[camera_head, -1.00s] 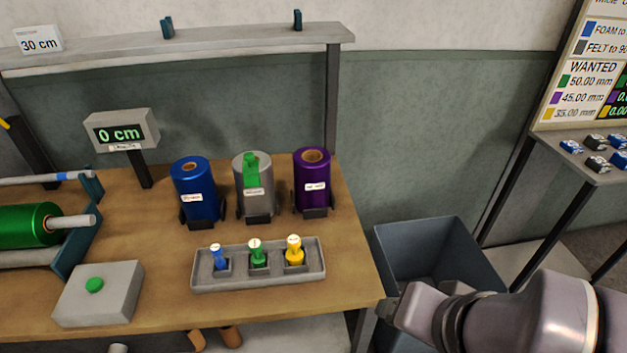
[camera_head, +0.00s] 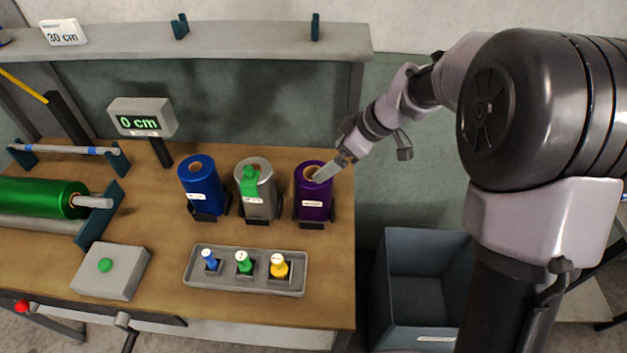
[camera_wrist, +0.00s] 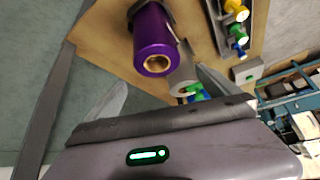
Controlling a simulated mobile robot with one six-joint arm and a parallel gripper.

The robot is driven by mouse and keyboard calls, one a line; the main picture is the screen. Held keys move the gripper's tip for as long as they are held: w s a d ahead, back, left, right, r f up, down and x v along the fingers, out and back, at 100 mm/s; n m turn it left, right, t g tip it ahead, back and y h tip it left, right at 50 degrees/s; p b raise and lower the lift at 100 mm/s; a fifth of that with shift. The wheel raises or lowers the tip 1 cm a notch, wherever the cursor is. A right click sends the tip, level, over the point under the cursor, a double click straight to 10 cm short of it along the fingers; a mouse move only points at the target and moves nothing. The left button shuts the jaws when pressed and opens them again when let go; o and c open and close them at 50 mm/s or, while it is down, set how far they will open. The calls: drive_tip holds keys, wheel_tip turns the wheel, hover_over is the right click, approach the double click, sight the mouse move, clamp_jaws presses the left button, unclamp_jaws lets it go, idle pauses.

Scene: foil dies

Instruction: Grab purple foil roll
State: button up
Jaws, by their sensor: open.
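The purple foil roll (camera_head: 313,202) stands upright in a dark holder at the right end of the row on the wooden table. In the wrist view the purple roll (camera_wrist: 152,33) shows above my gripper, with its tan core end facing the camera. My gripper (camera_head: 324,174) is beside the top of the purple roll, coming from the upper right; in the head view its tip overlaps the roll's top edge. In the wrist view my gripper (camera_wrist: 160,95) has its fingers wide apart with nothing held between them. I cannot tell whether a finger touches the roll.
A silver roll with a green piece (camera_head: 257,200) and a blue roll (camera_head: 197,178) stand to the left. A grey tray (camera_head: 245,287) with small coloured pieces lies in front. A shelf (camera_head: 240,42) runs behind. A grey bin (camera_head: 400,337) stands right of the table.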

sight(314, 194)
drive_tip(key=b+x, duration=0.1)
drive_tip(key=x, duration=0.5)
drive_tip(key=shift+d+f, duration=0.1)
drive_tip(key=shift+f, duration=0.05)
drive_tip(key=x, duration=0.2)
drive_tip(key=b+x, duration=0.1)
drive_tip(key=x, duration=0.2)
drive_tip(key=shift+w+d+f, duration=0.1)
drive_tip(key=shift+w+d, duration=0.05)
drive_tip(key=shift+d, duration=0.05)
drive_tip(key=shift+c, duration=0.7)
drive_tip(key=shift+r, duration=0.2)
drive_tip(key=c, duration=1.7)
drive_tip(key=shift+r, duration=0.1)
